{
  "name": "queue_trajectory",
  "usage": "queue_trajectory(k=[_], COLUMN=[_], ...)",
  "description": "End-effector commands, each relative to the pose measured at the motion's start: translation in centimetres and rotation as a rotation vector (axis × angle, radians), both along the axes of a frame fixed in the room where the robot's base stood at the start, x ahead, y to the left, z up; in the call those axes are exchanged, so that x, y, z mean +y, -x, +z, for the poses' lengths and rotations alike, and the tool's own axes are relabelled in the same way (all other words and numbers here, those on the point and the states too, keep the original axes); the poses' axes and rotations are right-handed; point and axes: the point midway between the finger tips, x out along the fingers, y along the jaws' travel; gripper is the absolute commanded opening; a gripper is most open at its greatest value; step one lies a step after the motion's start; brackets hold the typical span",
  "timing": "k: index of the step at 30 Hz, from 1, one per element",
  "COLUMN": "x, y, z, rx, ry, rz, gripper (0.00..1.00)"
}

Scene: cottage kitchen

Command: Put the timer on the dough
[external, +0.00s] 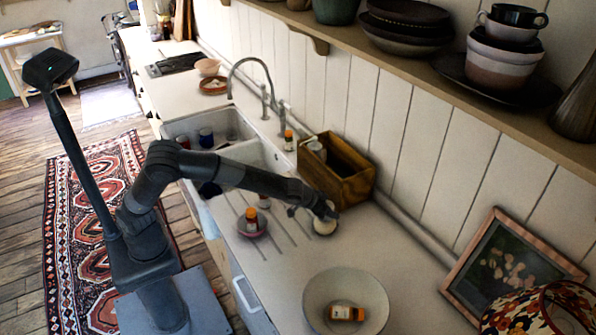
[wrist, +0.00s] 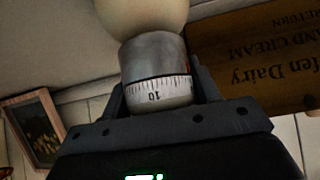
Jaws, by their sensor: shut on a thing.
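My gripper (external: 326,212) is low over the counter, beside the wooden box. In the wrist view my gripper (wrist: 160,95) is shut on the timer (wrist: 155,70), a silver cylinder with a white numbered dial. A smooth cream rounded thing (wrist: 142,14), seemingly the dough, meets the timer's far end in the wrist view. The wrist picture is upside down, so it lies below the timer. In the external view this pale round thing (external: 325,227) shows under my gripper. I cannot tell whether they touch. The timer is not clear in the external view.
The wooden box (external: 350,185) stands close by against the wall. A large bowl (external: 315,290) holding a bottle is in front. A framed picture (external: 500,265) leans at right. The sink (external: 215,130) lies behind.

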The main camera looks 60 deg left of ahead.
Motion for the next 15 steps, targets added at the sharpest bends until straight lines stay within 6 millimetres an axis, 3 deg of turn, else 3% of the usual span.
queue_trajectory(k=[4,5,12,15], x=[-0.01,-0.01,-0.01,-0.02], y=[-0.02,0.00,0.01,0.02], z=[-0.29,-0.30,-0.27,-0.27], rx=[-0.001,0.000,0.000,0.000], ry=[0.000,0.000,0.000,0.000], rz=[0.000,0.000,0.000,0.000], gripper=[0.17,0.58,0.77,0.77])
